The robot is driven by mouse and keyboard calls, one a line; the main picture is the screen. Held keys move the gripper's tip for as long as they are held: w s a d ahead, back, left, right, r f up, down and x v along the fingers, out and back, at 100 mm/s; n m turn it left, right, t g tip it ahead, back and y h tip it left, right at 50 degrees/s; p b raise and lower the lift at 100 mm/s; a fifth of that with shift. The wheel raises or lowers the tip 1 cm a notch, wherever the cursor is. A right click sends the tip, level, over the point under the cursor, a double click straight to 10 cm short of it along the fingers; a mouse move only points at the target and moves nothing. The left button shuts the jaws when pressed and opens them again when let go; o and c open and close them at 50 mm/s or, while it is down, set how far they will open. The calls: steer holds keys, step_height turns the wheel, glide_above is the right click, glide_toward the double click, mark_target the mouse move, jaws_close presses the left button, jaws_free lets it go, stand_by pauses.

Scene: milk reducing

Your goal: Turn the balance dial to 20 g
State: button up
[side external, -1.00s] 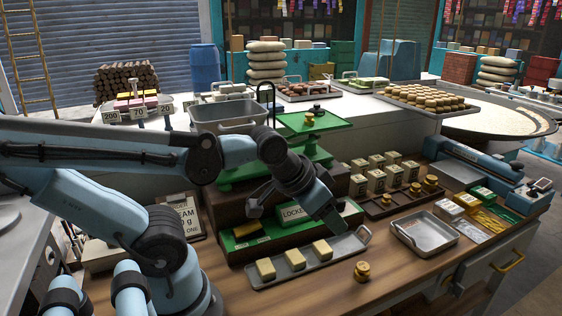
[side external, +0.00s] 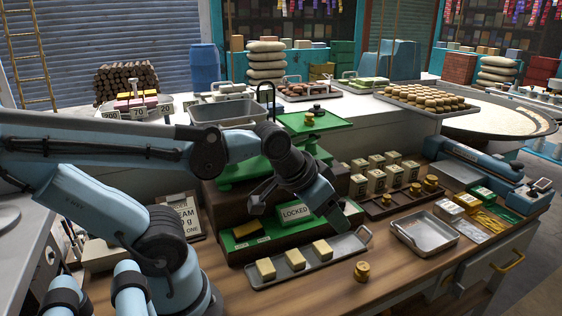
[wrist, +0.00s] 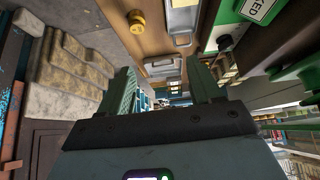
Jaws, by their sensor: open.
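The green balance (side external: 237,170) stands on a dark base behind my gripper, with a metal pan (side external: 228,112) at the left and a flat green plate (side external: 318,124) at the right. A white LOCKED label (side external: 295,212) is on its green front; the label also shows at the top of the wrist view (wrist: 258,8). My gripper (side external: 296,216) is open and empty in front of this label, its fingers spread to either side of it in the picture. In the wrist view a small dark knob (wrist: 226,42) sits near the green front; I cannot tell whether it is the dial. No dial reading is legible.
A long tray with several yellow blocks (side external: 322,250) lies below my gripper. A brass weight (side external: 362,271) stands near the counter's front edge. A sign board (side external: 180,218) stands left.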

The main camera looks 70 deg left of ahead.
steer(key=w+a+r+n+g, duration=0.3)
steer(key=w+a+r+n, duration=0.1)
steer(key=w+a+n, duration=0.15)
steer(key=n+g, duration=0.4)
steer(key=n, duration=0.2)
glide_above(339, 202)
step_height(339, 202, down, 13)
steer(key=shift+a+r, duration=0.1)
steer(key=c, duration=1)
steer(key=shift+c, duration=0.2)
